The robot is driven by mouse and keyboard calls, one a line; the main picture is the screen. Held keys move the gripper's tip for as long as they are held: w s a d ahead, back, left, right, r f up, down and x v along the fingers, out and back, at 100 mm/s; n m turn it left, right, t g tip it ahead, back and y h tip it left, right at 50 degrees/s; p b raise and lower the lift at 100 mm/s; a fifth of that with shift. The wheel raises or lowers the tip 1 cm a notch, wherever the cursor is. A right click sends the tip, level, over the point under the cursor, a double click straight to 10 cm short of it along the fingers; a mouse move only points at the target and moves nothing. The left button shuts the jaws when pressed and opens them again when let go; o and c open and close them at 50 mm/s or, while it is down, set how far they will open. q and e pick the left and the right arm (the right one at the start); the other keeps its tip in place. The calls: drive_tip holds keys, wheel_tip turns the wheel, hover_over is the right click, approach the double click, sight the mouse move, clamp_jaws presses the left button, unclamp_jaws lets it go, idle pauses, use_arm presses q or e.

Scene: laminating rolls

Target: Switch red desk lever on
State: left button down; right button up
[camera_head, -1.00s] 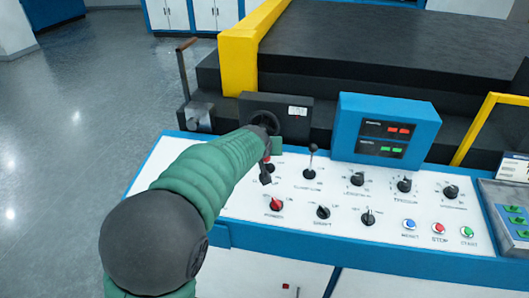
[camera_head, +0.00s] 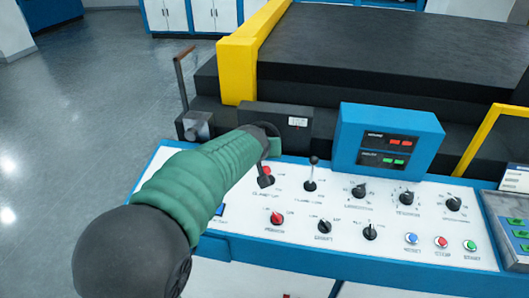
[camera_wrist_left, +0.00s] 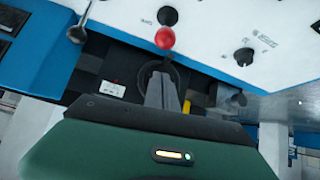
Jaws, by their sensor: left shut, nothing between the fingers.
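The red-knobbed lever (camera_head: 266,171) stands at the far left of the white desk panel, its black base just below the knob. My left arm partly covers it in the head view. In the wrist view its red ball (camera_wrist_left: 165,38) shows clearly, with the black base beyond it. My left gripper (camera_wrist_left: 160,82) is shut and empty, its fingertips close to the red ball; I cannot tell whether they touch. In the head view the fingers are hidden behind my green forearm and wrist. My right gripper is in neither view.
A black-knobbed lever (camera_head: 312,172) stands right of the red one. A red rotary knob (camera_head: 277,218) and several black dials sit nearby. A blue display box (camera_head: 388,138) and black machine body (camera_head: 380,60) rise behind. Open floor (camera_head: 80,120) lies to the left.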

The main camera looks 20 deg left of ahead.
use_arm(q)
drive_tip(key=s+d+f+b+v, duration=0.1)
drive_tip(key=v, duration=0.7)
drive_tip(key=s+d+f+m+g+h+p, duration=0.1)
drive_tip(key=s+d+f+m+g, duration=0.1)
drive_tip(key=s+f, duration=0.9)
drive_tip(key=s+d+f+m+g+h+p, duration=0.1)
drive_tip(key=s+d+f+g, duration=0.3)
drive_tip(key=s+f, duration=0.7)
drive_tip(key=shift+d+f+m+g+h+p, duration=0.25)
drive_tip(key=shift+m+h+p, duration=0.2)
drive_tip(key=shift+m, duration=0.35)
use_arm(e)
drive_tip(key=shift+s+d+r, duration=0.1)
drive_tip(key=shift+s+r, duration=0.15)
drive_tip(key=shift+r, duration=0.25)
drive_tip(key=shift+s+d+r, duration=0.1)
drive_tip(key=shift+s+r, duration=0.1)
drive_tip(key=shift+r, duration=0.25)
use_arm(q)
drive_tip(key=shift+w, duration=0.1)
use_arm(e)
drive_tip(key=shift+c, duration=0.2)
